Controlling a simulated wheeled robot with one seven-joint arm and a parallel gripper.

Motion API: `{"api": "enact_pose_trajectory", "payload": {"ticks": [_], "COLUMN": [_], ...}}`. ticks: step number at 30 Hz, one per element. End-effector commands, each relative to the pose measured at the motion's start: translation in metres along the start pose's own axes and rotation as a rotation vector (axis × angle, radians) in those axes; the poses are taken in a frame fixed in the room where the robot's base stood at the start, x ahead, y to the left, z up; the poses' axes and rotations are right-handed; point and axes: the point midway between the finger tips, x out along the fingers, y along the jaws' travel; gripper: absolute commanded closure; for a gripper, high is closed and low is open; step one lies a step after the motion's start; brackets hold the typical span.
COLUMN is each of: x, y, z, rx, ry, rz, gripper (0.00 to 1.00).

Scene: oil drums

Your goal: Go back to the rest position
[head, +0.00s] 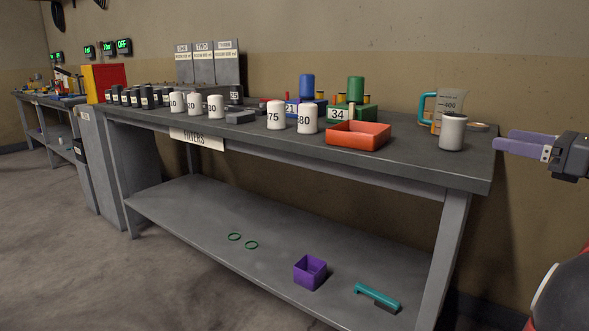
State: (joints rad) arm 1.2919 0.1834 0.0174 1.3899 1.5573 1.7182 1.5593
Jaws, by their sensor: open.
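My gripper (525,146) shows at the right edge of the head view, with purple fingers pointing left. It is open and I see nothing between its fingers. It appears beside the right end of the grey workbench (400,168), near the height of its top. A white and grey cylinder (452,133) stands upright on the bench nearest to the fingertips, apart from them. The rest of my arm is mostly outside the view.
The bench top holds an orange tray (358,136), a measuring jug (449,104), white numbered canisters (276,115) and several black ones. Floor at left is clear.

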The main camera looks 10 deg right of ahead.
Motion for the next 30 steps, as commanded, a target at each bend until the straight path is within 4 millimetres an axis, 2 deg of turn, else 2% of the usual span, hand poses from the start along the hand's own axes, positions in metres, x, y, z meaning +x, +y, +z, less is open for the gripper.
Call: {"api": "enact_pose_trajectory", "payload": {"ticks": [1, 8, 11, 17, 20, 23, 24, 26, 27, 30], "x": [0.010, 0.042, 0.059, 0.101, 0.121, 0.138, 0.141, 0.140, 0.136, 0.120], "y": [0.006, 0.028, 0.043, 0.090, 0.126, 0.177, 0.201, 0.236, 0.257, 0.300], "z": [-0.002, -0.018, -0.028, -0.059, -0.082, -0.115, -0.132, -0.157, -0.174, -0.213], "rx": [-0.013, -0.086, -0.134, -0.294, -0.425, -0.634, -0.743, -0.927, -1.056, -1.401], "ry": [0.016, 0.101, 0.153, 0.293, 0.386, 0.499, 0.548, 0.611, 0.646, 0.696], "rz": [0.013, 0.045, 0.070, 0.156, 0.232, 0.359, 0.427, 0.541, 0.621, 0.835], "gripper": [0.25, 0.25, 0.25, 0.25, 0.25, 0.25, 0.25, 0.25, 0.25, 0.25]}}
